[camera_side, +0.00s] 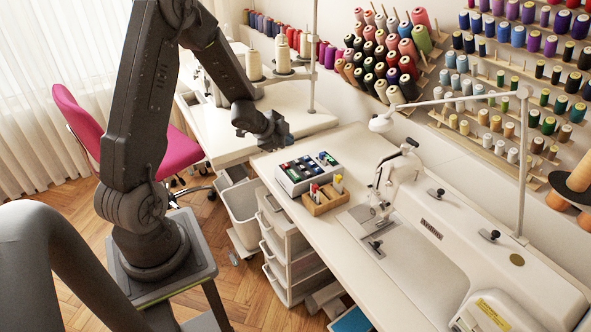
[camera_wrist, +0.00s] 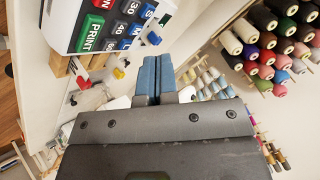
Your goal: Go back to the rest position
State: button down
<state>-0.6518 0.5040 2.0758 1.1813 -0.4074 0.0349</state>
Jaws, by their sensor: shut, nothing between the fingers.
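My gripper (camera_side: 283,140) hangs over the far left end of the white sewing table (camera_side: 392,272), to the left of a grey device with coloured keys (camera_side: 307,172). Its fingers are shut with nothing between them. In the wrist view the blue fingertips (camera_wrist: 152,75) are pressed together. The device's keypad (camera_wrist: 108,22) shows at the upper left there, with a green PRINT key, and is apart from the fingers. My arm is raised and bent, reaching from its base on the left.
A small wooden box (camera_side: 323,200) of coloured items sits beside the device. A white sewing machine (camera_side: 435,235) fills the table's right part. Thread racks (camera_side: 385,55) line the wall. A pink chair (camera_side: 80,125) and white drawers (camera_side: 285,245) stand below.

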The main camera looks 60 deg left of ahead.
jog(key=s+d+r+n+g+y, duration=0.1)
jog(key=s+d+r+n+y, duration=0.15)
jog(key=d+r, duration=0.4)
jog(key=s+d+r+n+y, duration=0.1)
jog(key=s+d+r+n, duration=0.2)
jog(key=r, duration=0.6)
jog(key=s+d+r+n+g+h, duration=0.1)
jog(key=s+d+r+h, duration=0.1)
jog(key=s+d, duration=0.5)
jog(key=s+d+r+n+g+h, duration=0.1)
jog(key=s+d+r+h, duration=0.1)
jog(key=s+d, duration=0.5)
jog(key=shift+d+r+g+h, duration=0.35)
jog(key=shift+d+r, duration=0.15)
jog(key=shift+d, duration=0.35)
jog(key=shift+s, duration=0.1)
